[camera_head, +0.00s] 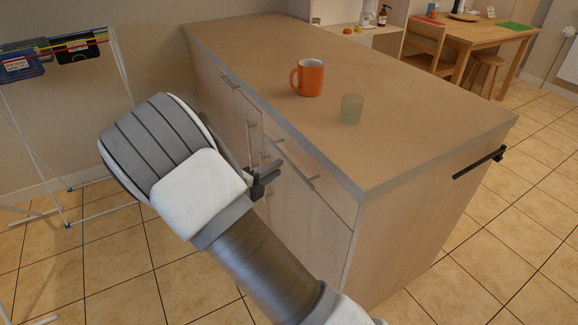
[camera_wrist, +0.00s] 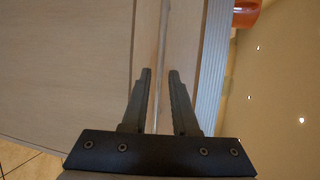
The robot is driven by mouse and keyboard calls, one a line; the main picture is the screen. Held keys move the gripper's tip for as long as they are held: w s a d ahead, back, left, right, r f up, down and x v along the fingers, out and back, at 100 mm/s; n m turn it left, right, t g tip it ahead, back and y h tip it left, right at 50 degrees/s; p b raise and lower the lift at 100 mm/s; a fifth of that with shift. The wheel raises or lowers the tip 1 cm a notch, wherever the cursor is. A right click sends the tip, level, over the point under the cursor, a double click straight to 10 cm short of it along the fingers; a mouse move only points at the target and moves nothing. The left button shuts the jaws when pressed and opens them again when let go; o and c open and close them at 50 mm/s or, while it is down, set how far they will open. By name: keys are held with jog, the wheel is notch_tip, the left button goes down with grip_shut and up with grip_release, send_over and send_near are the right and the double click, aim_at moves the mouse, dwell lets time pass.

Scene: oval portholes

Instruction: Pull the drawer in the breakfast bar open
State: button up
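The breakfast bar (camera_head: 330,95) has a wooden top with a grey edge and pale fronts on its left side. A drawer front (camera_head: 325,190) with a slim bar handle (camera_head: 298,168) lies under the top at the near end. My gripper (camera_head: 272,170) is in front of this side, close to that handle. In the wrist view, my gripper (camera_wrist: 160,74) is open, its two dark fingers apart. A thin pale strip (camera_wrist: 163,40) runs lengthwise between the fingertips; I cannot tell if it is the handle or a gap between fronts. No contact is visible.
An orange mug (camera_head: 307,77) and a greenish glass (camera_head: 351,108) stand on the bar top. A black rail (camera_head: 480,163) juts from the near end. A drying rack (camera_head: 62,110) stands at the left. Tiled floor (camera_head: 110,285) is clear between rack and bar.

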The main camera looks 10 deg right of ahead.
aim_at(289, 160)
jog(key=b+x, duration=0.1)
jog(key=x, duration=0.5)
jog(key=shift+w+d+b, duration=0.25)
jog(key=shift+d+b, duration=0.05)
grip_shut()
dwell(1.1)
